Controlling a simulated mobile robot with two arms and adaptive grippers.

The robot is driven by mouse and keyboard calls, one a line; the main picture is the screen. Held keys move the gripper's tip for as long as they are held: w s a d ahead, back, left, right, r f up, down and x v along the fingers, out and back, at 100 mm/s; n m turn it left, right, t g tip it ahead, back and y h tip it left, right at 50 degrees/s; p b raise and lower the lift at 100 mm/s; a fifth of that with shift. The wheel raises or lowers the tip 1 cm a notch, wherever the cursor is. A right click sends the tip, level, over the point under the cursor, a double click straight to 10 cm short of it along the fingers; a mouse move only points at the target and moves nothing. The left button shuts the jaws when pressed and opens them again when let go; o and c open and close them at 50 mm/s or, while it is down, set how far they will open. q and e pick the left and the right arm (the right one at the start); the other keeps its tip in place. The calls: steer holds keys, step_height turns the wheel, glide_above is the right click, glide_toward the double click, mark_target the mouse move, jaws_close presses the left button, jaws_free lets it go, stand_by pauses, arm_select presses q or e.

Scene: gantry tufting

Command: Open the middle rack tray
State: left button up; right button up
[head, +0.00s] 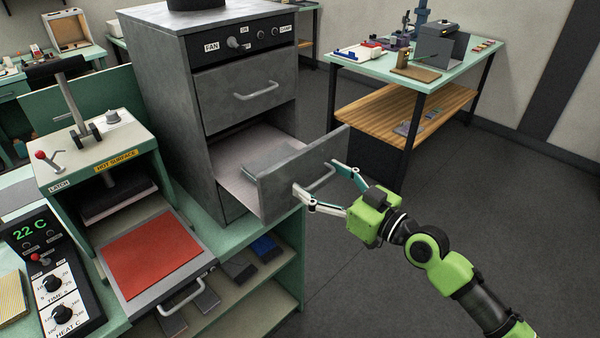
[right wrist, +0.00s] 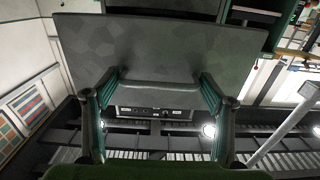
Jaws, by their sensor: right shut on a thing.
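The middle rack tray (head: 290,187) is a grey metal drawer in the grey cabinet. It is pulled part way out, and its pale inside shows behind the front panel. My right gripper (head: 318,186) is at its front and shut on the tray's bar handle (head: 321,179). In the right wrist view the tray's front panel (right wrist: 160,48) fills the upper middle, with the handle (right wrist: 158,90) between the two fingers (right wrist: 157,95). The upper drawer (head: 246,92) above it is shut. My left gripper is not in view.
A heat press with a red sheet (head: 152,254) on its pulled-out plate stands at the left. A control box (head: 52,270) reads 22 C. A green shelf unit (head: 290,258) stands below the cabinet. A bench (head: 417,70) stands at the back right. The floor (head: 440,190) at the right is clear.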

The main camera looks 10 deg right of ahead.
steer(key=shift+b+v, duration=0.5)
steer(key=shift+v, duration=1.7)
steer(key=o, duration=1.6)
steer(key=v, duration=1.1)
steer(key=shift+s+d, duration=0.25)
steer(key=shift+d, duration=0.05)
